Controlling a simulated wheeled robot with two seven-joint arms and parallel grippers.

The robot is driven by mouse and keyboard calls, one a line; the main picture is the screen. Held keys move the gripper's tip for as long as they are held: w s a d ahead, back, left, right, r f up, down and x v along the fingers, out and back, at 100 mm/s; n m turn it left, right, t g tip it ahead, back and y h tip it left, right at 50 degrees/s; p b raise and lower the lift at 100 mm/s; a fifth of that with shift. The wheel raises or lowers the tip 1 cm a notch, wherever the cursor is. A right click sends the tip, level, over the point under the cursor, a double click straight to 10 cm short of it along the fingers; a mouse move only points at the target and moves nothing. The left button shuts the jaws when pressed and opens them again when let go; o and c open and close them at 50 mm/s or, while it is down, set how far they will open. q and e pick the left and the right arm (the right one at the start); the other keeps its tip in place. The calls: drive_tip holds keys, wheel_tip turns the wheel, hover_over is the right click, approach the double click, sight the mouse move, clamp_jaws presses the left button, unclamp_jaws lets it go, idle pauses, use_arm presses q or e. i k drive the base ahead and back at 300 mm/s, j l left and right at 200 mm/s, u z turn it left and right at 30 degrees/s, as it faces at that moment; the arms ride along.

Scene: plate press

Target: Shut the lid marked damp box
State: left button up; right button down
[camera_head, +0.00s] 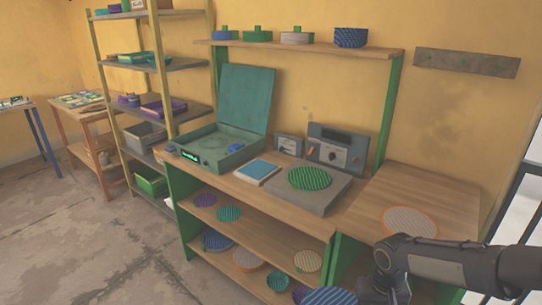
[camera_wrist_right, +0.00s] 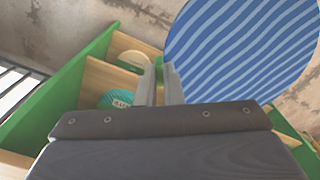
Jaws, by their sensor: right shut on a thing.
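A teal box (camera_head: 215,152) sits at the left end of the wooden bench in the head view. Its lid (camera_head: 246,98) stands open, upright at the back. A small bright green mark shows on the box's front, too small to read. My right gripper (camera_wrist_right: 160,66) is shut on a blue striped disc (camera_wrist_right: 242,48), apparently by a green part at its edge. This disc also shows at the bottom of the head view (camera_head: 330,297), low in front of the bench and well away from the box. My left gripper is not in view.
A grey block (camera_head: 322,194) with a green striped disc stands mid-bench, beside a blue-topped tile (camera_head: 257,171). A grey panel with a dial (camera_head: 336,148) stands behind. An orange-rimmed disc (camera_head: 410,221) lies on the right bench. Shelves below hold several discs.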

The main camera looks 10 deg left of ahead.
sight(213, 143)
drive_tip(key=i+j+u, duration=0.85)
drive_tip(key=u, duration=0.15)
drive_tip(key=i+j+u, duration=0.3)
drive_tip(key=i+u, duration=0.2)
drive_tip(key=i+j, duration=0.1)
drive_tip(key=i, duration=0.45)
drive_tip(key=i+j+z, duration=0.1)
drive_tip(key=i, duration=0.5)
drive_tip(key=i+j+z, duration=0.1)
drive_tip(key=i, duration=0.45)
drive_tip(key=i+j+z, duration=0.25)
drive_tip(key=i+z, duration=0.25)
drive_tip(key=i+j+z, duration=0.7)
drive_tip(key=j+z, duration=0.25)
drive_tip(key=i+j+z, duration=0.2)
drive_tip(key=j+z, duration=0.3)
